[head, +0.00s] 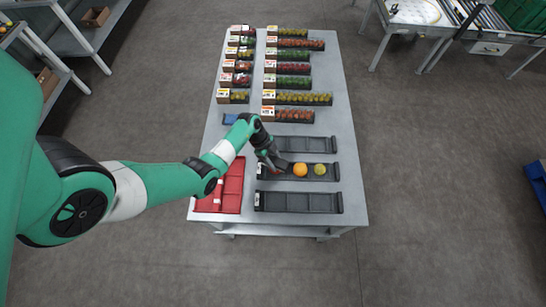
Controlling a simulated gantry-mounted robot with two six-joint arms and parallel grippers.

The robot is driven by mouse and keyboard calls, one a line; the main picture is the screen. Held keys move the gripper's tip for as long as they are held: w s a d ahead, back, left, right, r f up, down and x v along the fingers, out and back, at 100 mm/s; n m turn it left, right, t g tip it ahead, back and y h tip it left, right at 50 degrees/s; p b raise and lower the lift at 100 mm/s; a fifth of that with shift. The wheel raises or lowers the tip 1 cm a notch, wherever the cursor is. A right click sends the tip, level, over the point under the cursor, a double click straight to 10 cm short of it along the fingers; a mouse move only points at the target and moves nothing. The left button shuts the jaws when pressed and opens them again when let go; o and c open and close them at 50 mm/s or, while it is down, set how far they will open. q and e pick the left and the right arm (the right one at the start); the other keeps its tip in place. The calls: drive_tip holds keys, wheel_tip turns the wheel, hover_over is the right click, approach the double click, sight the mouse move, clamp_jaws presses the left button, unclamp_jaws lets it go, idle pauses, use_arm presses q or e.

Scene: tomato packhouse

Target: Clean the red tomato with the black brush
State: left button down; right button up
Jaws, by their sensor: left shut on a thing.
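My left gripper (272,160) reaches over the left end of the middle black tray (329,172). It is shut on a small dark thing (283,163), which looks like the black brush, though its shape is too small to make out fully. A bit of red (276,171) shows just under the fingertips, at the tray's left end. It looks like the red tomato, mostly hidden by the gripper and the dark thing; I cannot tell whether they touch. My right gripper is not in view.
Empty black trays lie behind (310,145) and in front (298,202). A red divided crate (232,188) stands at the left front. A small blue item (230,119) lies near the left edge. Rows of filled tomato boxes (290,97) cover the far half of the table (348,130).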

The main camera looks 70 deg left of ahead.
sight(282, 164)
use_arm(q)
drive_tip(key=shift+w+d+f, duration=0.2)
drive_tip(key=shift+w+d, duration=1)
drive_tip(key=shift+d, duration=0.1)
drive_tip(key=shift+s+a+p, duration=0.1)
drive_tip(key=shift+p, duration=0.25)
drive_tip(key=shift+s+a+r+p, duration=0.1)
drive_tip(key=shift+s+a+p, duration=0.45)
drive_tip(key=shift+s+a, duration=0.85)
drive_tip(key=shift+s, duration=0.25)
drive_tip(key=shift+w+d, duration=0.1)
drive_tip(key=shift+w+d+p, duration=0.35)
drive_tip(key=shift+w+d, duration=1.05)
drive_tip(key=shift+w, duration=0.25)
